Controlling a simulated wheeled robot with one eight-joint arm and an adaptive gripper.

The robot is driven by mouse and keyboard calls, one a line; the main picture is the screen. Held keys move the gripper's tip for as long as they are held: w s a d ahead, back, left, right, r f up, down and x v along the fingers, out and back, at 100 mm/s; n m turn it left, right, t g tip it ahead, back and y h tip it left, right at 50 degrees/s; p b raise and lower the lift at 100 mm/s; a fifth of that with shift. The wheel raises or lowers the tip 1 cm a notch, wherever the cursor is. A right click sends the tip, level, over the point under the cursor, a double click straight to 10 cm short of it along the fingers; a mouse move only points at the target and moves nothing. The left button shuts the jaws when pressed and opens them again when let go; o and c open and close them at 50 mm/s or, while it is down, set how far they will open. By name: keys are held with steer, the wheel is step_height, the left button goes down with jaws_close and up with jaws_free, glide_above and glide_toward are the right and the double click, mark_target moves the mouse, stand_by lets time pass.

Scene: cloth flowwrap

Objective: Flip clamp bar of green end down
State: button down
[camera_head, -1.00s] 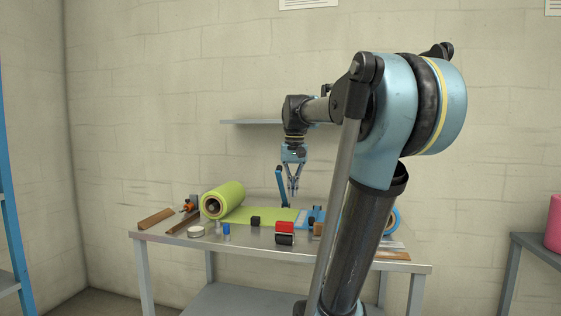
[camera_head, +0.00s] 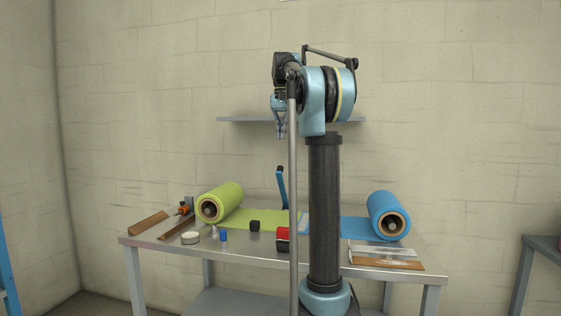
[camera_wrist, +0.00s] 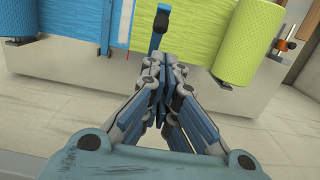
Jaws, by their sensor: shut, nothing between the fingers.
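The blue clamp bar (camera_head: 281,187) stands raised, tilted slightly from upright, at the inner end of the green cloth (camera_head: 250,218). In the wrist view the bar (camera_wrist: 156,34) shows with its dark end, beside the green cloth's edge. The blue cloth (camera_head: 355,228) lies to the right, and the splice area between the cloths is partly hidden by my arm. My gripper (camera_head: 280,134) is shut and empty, high above the table and above the bar's top, clear of it. It also shows in the wrist view (camera_wrist: 163,72) with its fingers together.
The green roll (camera_head: 219,202) and blue roll (camera_head: 389,215) sit at the table's two ends. A black block (camera_head: 255,225), a blue cap (camera_head: 224,236), a red-and-black block (camera_head: 283,240) and a tape ring (camera_head: 190,238) stand near the front. A wall shelf (camera_head: 240,120) is behind my gripper.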

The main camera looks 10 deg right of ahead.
steer(key=shift+f, duration=0.1)
step_height(320, 180, down, 10)
steer(key=shift+s, duration=0.4)
stand_by(0.4)
stand_by(0.3)
